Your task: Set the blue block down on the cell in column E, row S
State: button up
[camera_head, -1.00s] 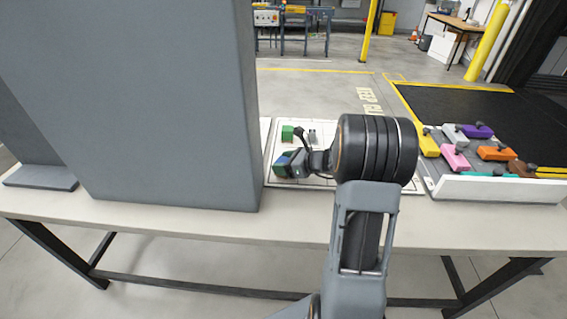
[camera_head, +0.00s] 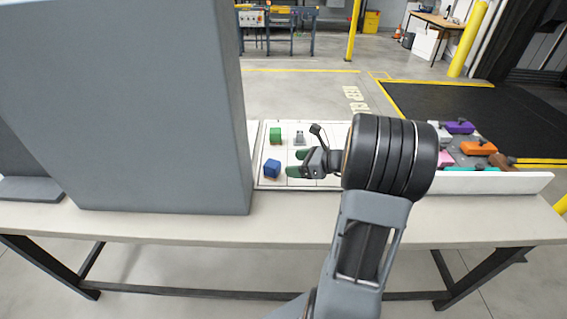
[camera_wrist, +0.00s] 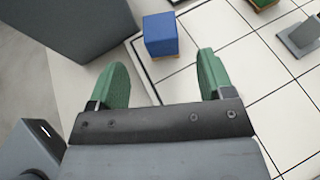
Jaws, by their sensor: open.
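The blue block (camera_head: 272,168) stands on the white gridded board (camera_head: 262,183), near its left front edge, close to the grey panel. My gripper (camera_head: 296,164) is just to the right of the block, with its green fingers apart and nothing between them. In the wrist view the blue block (camera_wrist: 161,34) sits beyond the fingertips of my gripper (camera_wrist: 158,75), upright and apart from both fingers. No column or row letters are readable, so I cannot tell which cell the block is in. My arm hides the right part of the board.
A tall grey panel (camera_head: 130,110) stands left of the board. A green block (camera_head: 275,135) and a small grey piece (camera_head: 299,138) are on the board's far side. A white-walled tray (camera_head: 500,183) with several coloured blocks is at the right.

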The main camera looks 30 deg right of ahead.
jog(key=shift+v, duration=1.05)
jog(key=s+a+n+g+h, duration=0.3)
jog(key=s+a+n, duration=0.3)
jog(key=n, duration=0.8)
jog(key=s+a+n+g+h, duration=0.4)
jog(key=s+a+n, duration=0.3)
jog(key=a+n, duration=0.4)
jog(key=r+n+h, duration=0.1)
jog(key=n, duration=0.2)
jog(key=shift+s+g, duration=0.3)
jog(key=shift+s, duration=0.05)
